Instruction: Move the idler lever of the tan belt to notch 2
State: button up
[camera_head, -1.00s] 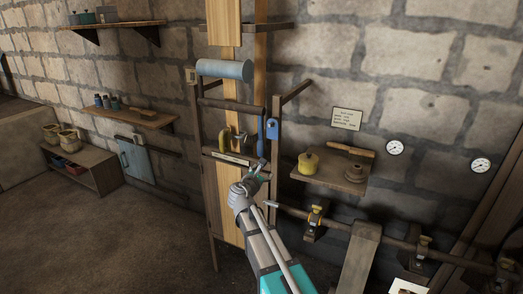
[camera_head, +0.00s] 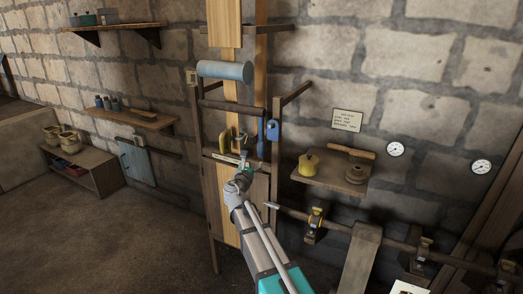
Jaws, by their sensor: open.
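The tan belt (camera_head: 222,30) runs down the wooden frame, over a grey-blue roller (camera_head: 224,70) and past a dark roller below it. The notch marks are too small to read.
A dark horizontal shaft (camera_head: 385,240) crosses the lower right. Open floor lies to the left.

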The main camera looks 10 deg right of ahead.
aim_at(260, 150)
jog(key=x, duration=1.2)
jog(key=shift+w+d, duration=0.2)
jog(key=shift+w, duration=0.15)
grip_shut()
